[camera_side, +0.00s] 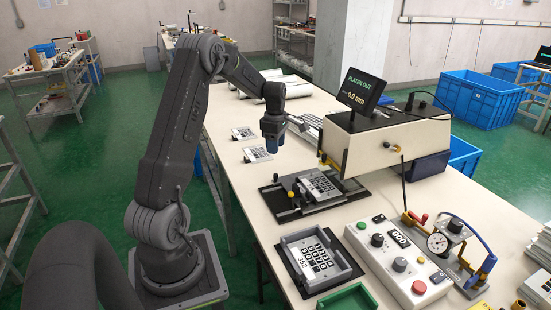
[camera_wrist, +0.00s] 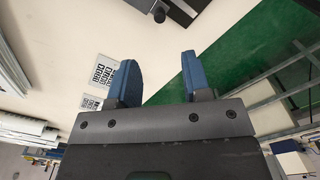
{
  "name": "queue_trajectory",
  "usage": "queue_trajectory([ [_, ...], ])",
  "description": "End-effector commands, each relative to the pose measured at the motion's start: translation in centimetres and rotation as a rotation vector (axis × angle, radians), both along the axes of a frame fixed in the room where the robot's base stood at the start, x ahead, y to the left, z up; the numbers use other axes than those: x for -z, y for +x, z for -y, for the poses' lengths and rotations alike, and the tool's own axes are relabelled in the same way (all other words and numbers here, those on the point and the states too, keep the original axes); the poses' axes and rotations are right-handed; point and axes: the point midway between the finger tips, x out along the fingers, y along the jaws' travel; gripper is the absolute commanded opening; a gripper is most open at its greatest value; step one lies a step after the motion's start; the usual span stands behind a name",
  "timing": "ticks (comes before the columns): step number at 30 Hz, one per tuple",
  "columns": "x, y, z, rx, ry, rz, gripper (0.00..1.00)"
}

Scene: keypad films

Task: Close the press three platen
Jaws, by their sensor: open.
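The press (camera_side: 385,145) is a cream box on the bench. Its tilted display (camera_side: 360,90) reads PLATEN OUT and 0.0 mm. The platen (camera_side: 279,207) is a dark plate standing out from the press front, with a keypad film (camera_side: 321,187) on it and small knobs at its left side. My gripper (camera_side: 271,146) hangs above the bench, left of and apart from the platen, pointing down. In the wrist view my gripper (camera_wrist: 157,62) has its blue fingers apart with nothing between them. A dark plate edge with a black knob (camera_wrist: 160,14) shows at the top there.
Loose film cards (camera_side: 257,154) lie on the bench near my gripper. In front of the press are a grey tray with a film (camera_side: 315,258), a control box with buttons (camera_side: 400,265), a dial gauge (camera_side: 438,243) and a green tray (camera_side: 350,300).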

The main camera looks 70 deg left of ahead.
Motion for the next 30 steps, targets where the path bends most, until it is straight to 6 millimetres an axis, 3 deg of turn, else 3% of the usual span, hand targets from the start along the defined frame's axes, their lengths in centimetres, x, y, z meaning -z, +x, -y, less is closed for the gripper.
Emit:
queue_trajectory([
  [6, -1.6, 0.0, 0.0, 0.0, 0.001, 0.001, 0.44],
  [14, -1.7, 0.0, 0.0, 0.0, 0.0, 0.0, 0.44],
  [17, -1.5, -0.2, -0.1, 0.004, 0.011, -0.001, 0.35],
  [20, -0.7, -1.6, -0.8, 0.033, 0.073, -0.006, 0.25],
  [25, 1.8, -6.0, -2.2, 0.204, 0.298, -0.004, 0.09],
  [28, 3.0, -8.5, -1.9, 0.368, 0.428, 0.03, 0.0],
  [30, 3.6, -9.8, -0.9, 0.491, 0.496, 0.071, 0.0],
])
